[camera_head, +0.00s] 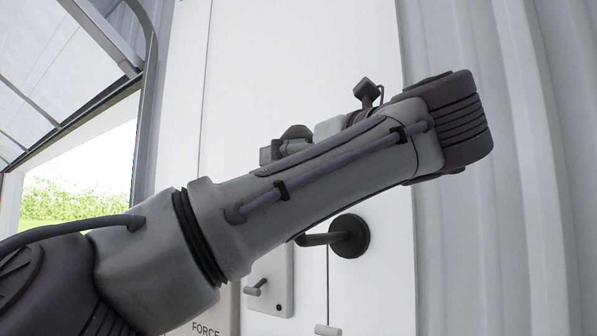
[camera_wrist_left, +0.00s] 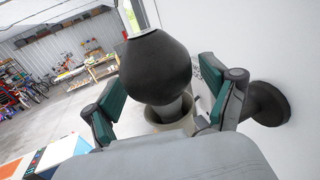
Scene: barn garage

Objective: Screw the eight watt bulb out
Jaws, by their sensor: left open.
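In the left wrist view a dark, rounded bulb (camera_wrist_left: 155,66) with a pale tip stands above a light grey-beige socket (camera_wrist_left: 176,118), its narrower neck going down into it. My left gripper (camera_wrist_left: 163,100) is open, with one teal-padded finger on either side of the bulb's lower part and neck. Gaps show between both pads and the bulb. In the head view my left arm crosses from lower left to upper right and hides the bulb and socket, at least for the most part. My right gripper is in neither view.
A black round wall mount (camera_head: 349,236) with a short arm sits on the white panel (camera_head: 300,60), close beside my gripper's right finger in the wrist view. Small levers (camera_head: 257,287) are below. A corrugated wall (camera_head: 510,230) stands at right. Shelves and bicycles are far behind.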

